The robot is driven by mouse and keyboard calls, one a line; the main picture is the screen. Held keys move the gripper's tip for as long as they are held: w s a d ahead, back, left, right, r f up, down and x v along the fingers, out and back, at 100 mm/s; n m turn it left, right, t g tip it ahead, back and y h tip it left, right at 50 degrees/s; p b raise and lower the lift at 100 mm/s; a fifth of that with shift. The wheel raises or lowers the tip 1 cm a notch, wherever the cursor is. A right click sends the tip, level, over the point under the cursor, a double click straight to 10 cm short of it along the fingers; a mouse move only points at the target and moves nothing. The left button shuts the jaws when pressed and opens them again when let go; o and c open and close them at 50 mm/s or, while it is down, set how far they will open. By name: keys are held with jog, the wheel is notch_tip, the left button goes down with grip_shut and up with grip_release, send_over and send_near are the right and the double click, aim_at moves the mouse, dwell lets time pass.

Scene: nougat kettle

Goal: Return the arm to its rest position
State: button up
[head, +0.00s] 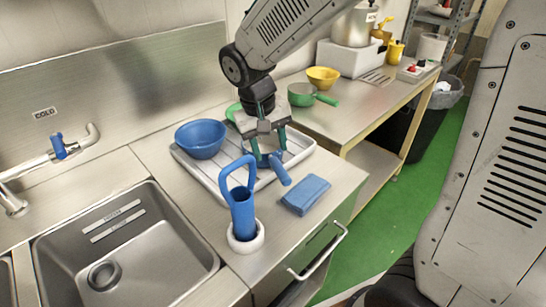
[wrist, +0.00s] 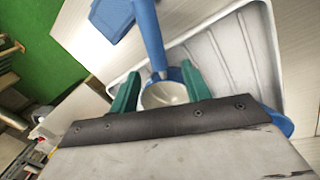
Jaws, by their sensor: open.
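My gripper (head: 270,154) is open, its green fingers pointing down over the draining tray on the counter. Below and between the fingers is a small blue pan (head: 280,173) with a pale inside. Its blue handle points towards the front right of the tray. In the wrist view, my gripper (wrist: 160,76) has the pan's bowl (wrist: 163,95) between its spread fingers, and the handle runs up the picture. I cannot tell whether a finger touches the pan. My arm reaches in from the top of the head view.
The white tray (head: 205,178) also holds a blue bowl (head: 201,139). Beside it are a blue cloth (head: 306,194) and a blue long-handled tool in a white holder (head: 245,238). A sink (head: 140,250) is at left. A green pan (head: 302,95) and yellow bowl (head: 323,77) stand behind.

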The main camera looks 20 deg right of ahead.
jog(key=shift+a+r, duration=0.15)
jog(key=shift+r, duration=1.1)
jog(key=s, duration=0.2)
jog(key=s+n+g, duration=0.1)
jog(key=shift+s+d+f, duration=0.15)
jog(key=shift+d+f, duration=0.1)
jog(key=shift+f, duration=0.05)
jog(key=s+d+r+t+y, duration=0.1)
jog(key=s+d+r, duration=0.2)
jog(key=s, duration=0.6)
jog(key=s+d+r+t+y, duration=0.1)
jog(key=s+d+r, duration=0.2)
jog(key=s, duration=0.6)
jog(key=shift+s+d+r+m, duration=0.25)
jog(key=shift+d+m, duration=0.15)
